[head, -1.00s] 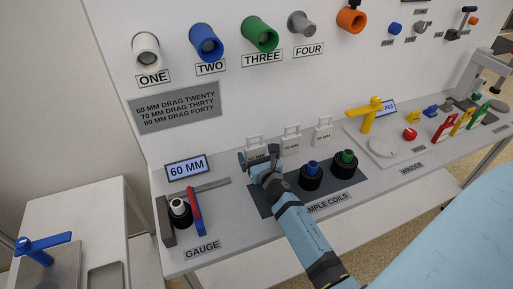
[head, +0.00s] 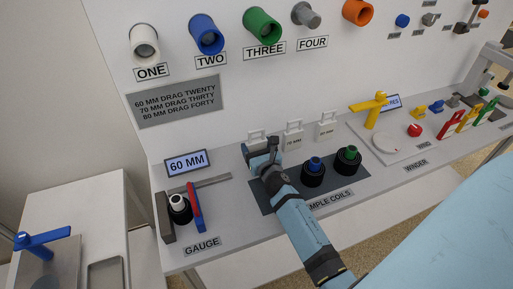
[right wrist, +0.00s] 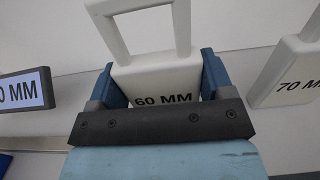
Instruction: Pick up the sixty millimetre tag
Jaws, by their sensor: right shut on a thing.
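The sixty millimetre tag is a white plate with a loop handle, marked 60 MM, and it fills the middle of the right wrist view (right wrist: 150,75). In the head view its handle (head: 256,134) shows just behind my right gripper (head: 261,152). My right gripper is shut on the tag, with a blue finger on each side of the plate in the right wrist view (right wrist: 160,85). Whether the tag is clear of its place cannot be told. My left gripper is not in view.
The 70 MM tag (head: 292,138) and another white tag (head: 326,129) stand to the right. Sample coils with blue (head: 314,170) and green (head: 347,160) tops stand in front of them. The gauge (head: 180,208) is at the left, below a 60 MM screen (head: 187,163).

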